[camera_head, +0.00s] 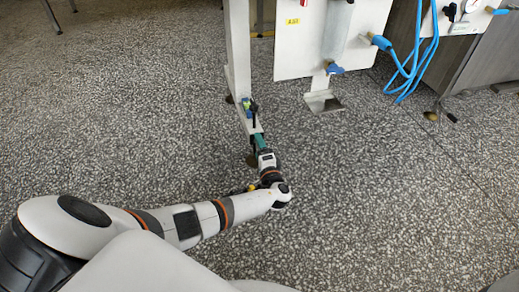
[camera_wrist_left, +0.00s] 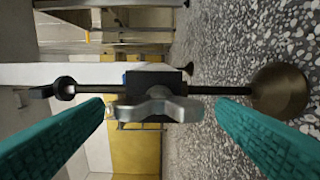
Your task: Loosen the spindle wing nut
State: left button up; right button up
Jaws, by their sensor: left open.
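A silver wing nut (camera_wrist_left: 157,105) is in the middle of the left wrist view, in front of a dark block (camera_wrist_left: 150,80), its two wings spread across the picture. A dark spindle (camera_wrist_left: 222,90) runs past the block to a round bronze foot (camera_wrist_left: 280,90) at the right. My left gripper (camera_head: 257,133) is low beside the white machine leg (camera_head: 238,60) in the head view. Its teal fingers are open, one either side of the wing nut, with no visible contact. The head view hides the nut's detail.
Speckled floor (camera_head: 130,110) is open left of the leg. A white panel (camera_head: 300,50) with a metal chute (camera_head: 325,101) stands right of it. Blue hoses (camera_head: 412,75) hang further right. A yellow panel (camera_wrist_left: 135,150) lies behind the spindle.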

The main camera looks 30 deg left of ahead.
pick_arm(q)
jog(key=p+v, duration=0.5)
jog(key=v, duration=0.7)
jog(key=shift+p, duration=0.35)
